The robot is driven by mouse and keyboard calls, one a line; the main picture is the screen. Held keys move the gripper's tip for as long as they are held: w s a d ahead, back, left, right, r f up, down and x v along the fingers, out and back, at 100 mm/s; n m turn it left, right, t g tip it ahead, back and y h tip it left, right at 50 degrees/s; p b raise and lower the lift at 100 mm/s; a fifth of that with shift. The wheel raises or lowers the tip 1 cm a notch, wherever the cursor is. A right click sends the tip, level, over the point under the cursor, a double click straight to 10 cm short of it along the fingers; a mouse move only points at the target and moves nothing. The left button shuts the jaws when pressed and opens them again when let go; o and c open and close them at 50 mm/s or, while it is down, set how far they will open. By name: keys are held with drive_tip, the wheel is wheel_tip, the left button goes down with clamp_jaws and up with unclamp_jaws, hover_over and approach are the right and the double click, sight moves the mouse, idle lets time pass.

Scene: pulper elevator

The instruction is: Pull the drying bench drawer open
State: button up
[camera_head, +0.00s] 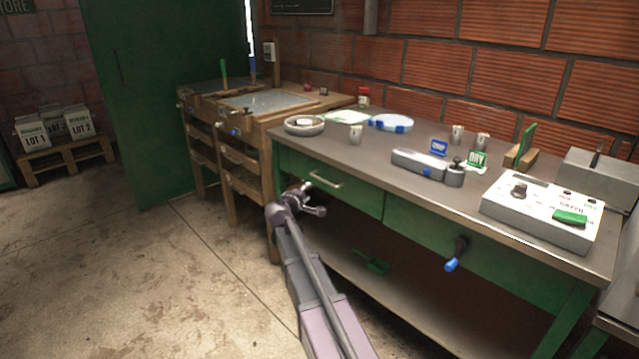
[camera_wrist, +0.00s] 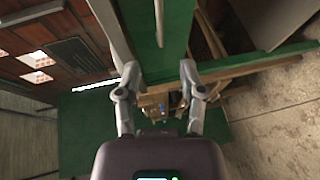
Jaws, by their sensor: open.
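The green bench (camera_head: 440,165) has a green drawer front (camera_head: 350,195) at its left end, with a light metal bar handle (camera_head: 325,180). The drawer looks shut, flush with the bench front. My gripper (camera_head: 314,198) is in front of this drawer, just below and left of the handle in the head view. In the wrist view my gripper (camera_wrist: 158,72) is open and empty. The handle (camera_wrist: 159,22) shows ahead, roughly in line with the gap between the fingers, against the green front (camera_wrist: 178,35). The fingers appear apart from the handle.
A second crank-like knob with a blue grip (camera_head: 453,262) juts from the bench front at right. Wooden drying tables (camera_head: 235,150) stand close on the left. The bench top holds a control box (camera_head: 543,212), cups and dishes.

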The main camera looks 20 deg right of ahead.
sight(323, 181)
drive_tip(key=b+x, duration=0.2)
drive_tip(key=x, duration=1.1)
drive_tip(key=shift+w+d+f, duration=0.2)
drive_tip(key=shift+w+d, duration=0.05)
